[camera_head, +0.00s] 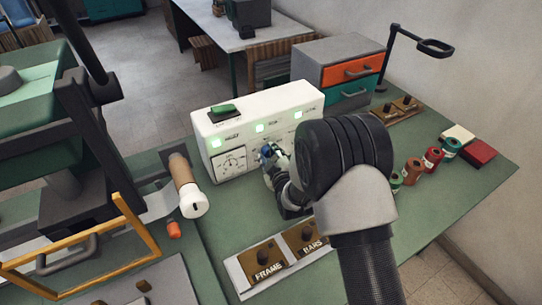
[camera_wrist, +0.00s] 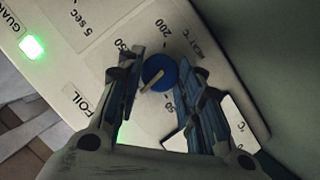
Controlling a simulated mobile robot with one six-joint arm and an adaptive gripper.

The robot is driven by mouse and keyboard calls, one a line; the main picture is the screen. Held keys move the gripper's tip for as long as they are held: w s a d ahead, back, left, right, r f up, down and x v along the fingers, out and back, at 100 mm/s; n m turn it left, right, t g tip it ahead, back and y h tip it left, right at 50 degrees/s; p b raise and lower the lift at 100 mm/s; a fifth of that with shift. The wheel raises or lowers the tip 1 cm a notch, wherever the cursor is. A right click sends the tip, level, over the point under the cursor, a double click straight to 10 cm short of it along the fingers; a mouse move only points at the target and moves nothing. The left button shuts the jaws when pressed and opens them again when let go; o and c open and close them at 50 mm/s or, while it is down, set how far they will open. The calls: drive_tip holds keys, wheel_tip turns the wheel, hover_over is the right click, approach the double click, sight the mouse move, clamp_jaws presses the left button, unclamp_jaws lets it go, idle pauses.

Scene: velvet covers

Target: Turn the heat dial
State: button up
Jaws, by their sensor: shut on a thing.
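The heat dial is a round blue knob (camera_wrist: 158,73) with a pale pointer line, seen in the wrist view between my fingertips. Numbers, among them 200 and 50, and a HEAT °C label are printed around it. It sits on the front of a white control box (camera_head: 228,122); in the head view it shows as a small blue spot (camera_head: 267,151), partly behind my arm. My gripper (camera_wrist: 160,78) is shut on the knob, one finger on each side. In the head view my gripper (camera_head: 274,160) meets the box front from the right.
The white box has several lit green lamps, a green switch (camera_head: 223,109) on top and a white gauge (camera_head: 230,163). A plate with FRAME and BARS knobs (camera_head: 268,262) lies in front. Several colored spools (camera_head: 432,159) stand right. A machine with a yellow frame (camera_head: 128,215) stands left.

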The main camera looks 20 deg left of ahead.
drive_tip(key=c, duration=0.5)
drive_tip(key=shift+o, duration=0.2)
drive_tip(key=shift+m+g, duration=0.3)
drive_tip(key=shift+m, duration=0.2)
drive_tip(key=o, duration=1.1)
drive_tip(key=shift+c, duration=0.2)
drive_tip(key=shift+d, duration=0.1)
drive_tip(key=v, duration=1.2)
